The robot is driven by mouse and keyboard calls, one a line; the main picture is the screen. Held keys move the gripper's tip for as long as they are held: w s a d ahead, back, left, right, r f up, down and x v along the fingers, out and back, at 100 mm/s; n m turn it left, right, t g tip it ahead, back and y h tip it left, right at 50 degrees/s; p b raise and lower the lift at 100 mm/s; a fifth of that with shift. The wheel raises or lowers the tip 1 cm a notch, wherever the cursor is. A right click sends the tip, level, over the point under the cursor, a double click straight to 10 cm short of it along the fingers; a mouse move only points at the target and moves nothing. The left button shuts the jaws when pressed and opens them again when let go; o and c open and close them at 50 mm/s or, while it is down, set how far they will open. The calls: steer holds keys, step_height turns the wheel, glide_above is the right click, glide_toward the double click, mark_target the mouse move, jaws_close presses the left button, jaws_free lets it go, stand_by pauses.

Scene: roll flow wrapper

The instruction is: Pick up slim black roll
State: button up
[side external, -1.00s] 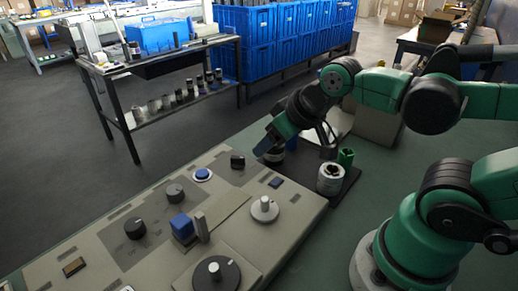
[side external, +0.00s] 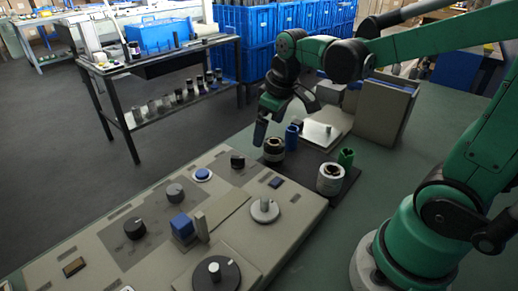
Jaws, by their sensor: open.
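A short black roll (side external: 274,150) with a pale band stands upright at the left of a dark mat (side external: 306,171); it looks the likeliest match for the slim black roll. My gripper (side external: 286,118) is open and empty, above and behind this roll. Its left finger hangs close to the roll's upper left in the picture, its right finger is off to the right. Whether the finger touches the roll cannot be told from this view.
A whitish roll (side external: 330,179), a green holder (side external: 346,158) and a blue piece (side external: 291,137) stand close by. A control panel (side external: 228,215) with knobs lies in front; a metal plate (side external: 322,132) lies behind, with an upright grey box (side external: 385,108) to its right.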

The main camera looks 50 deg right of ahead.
mark_target(274, 150)
steer(key=w+d+f+g, duration=0.1)
steer(key=d+f+n+g, duration=0.1)
steer(key=d+f, duration=0.1)
steer(key=w+d+f+g, duration=0.1)
steer(key=d+f, duration=0.1)
steer(key=shift+w+d+n+y, duration=0.2)
steer(key=shift+w+n+y, duration=0.1)
steer(key=shift+f, duration=2.9)
steer(key=c, duration=1.4)
steer(key=shift+r, duration=0.1)
